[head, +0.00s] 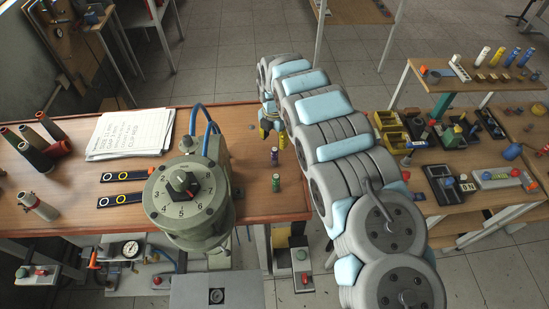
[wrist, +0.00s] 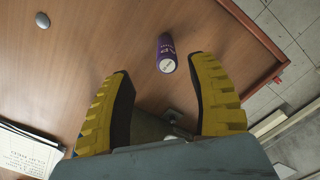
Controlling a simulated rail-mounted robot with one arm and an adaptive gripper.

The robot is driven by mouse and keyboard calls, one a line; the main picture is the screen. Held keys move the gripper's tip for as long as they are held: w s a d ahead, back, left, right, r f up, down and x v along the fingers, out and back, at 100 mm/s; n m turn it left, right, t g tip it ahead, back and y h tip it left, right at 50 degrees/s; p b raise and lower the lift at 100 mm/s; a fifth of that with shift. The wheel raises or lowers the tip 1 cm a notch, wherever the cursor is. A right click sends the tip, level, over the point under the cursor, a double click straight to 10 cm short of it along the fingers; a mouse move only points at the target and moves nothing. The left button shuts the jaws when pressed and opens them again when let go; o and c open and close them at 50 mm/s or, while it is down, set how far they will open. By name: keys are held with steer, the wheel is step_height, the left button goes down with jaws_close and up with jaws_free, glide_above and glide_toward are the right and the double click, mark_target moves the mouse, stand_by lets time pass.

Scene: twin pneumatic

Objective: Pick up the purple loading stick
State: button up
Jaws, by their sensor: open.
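The purple loading stick (head: 275,154) is a small upright cylinder on the wooden bench, near its right end. In the wrist view the purple loading stick (wrist: 166,48) has a pale round end with dark print and stands just beyond the fingertips, between their lines. My gripper (head: 273,136) hangs over the bench close to the stick, partly hidden by my arm. Its two yellow ridged fingers (wrist: 160,75) are wide apart with nothing between them. I cannot tell the exact height gap to the stick.
A green-grey dial machine (head: 184,196) with blue hoses is to the left. White papers (head: 131,134) lie farther left. The bench's right edge (wrist: 262,40) is near the stick.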

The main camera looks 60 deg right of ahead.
mark_target(274, 147)
steer(key=shift+f, duration=2.35)
steer(key=shift+f, duration=0.15)
steer(key=f, duration=0.3)
steer(key=shift+s+a+p, duration=0.3)
steer(key=shift+s+a, duration=0.05)
steer(key=shift+a, duration=0.05)
steer(key=shift+w+f, duration=0.1)
steer(key=shift+f, duration=0.65)
steer(key=shift+d+f, duration=0.1)
steer(key=shift+f, duration=0.2)
jaws_close()
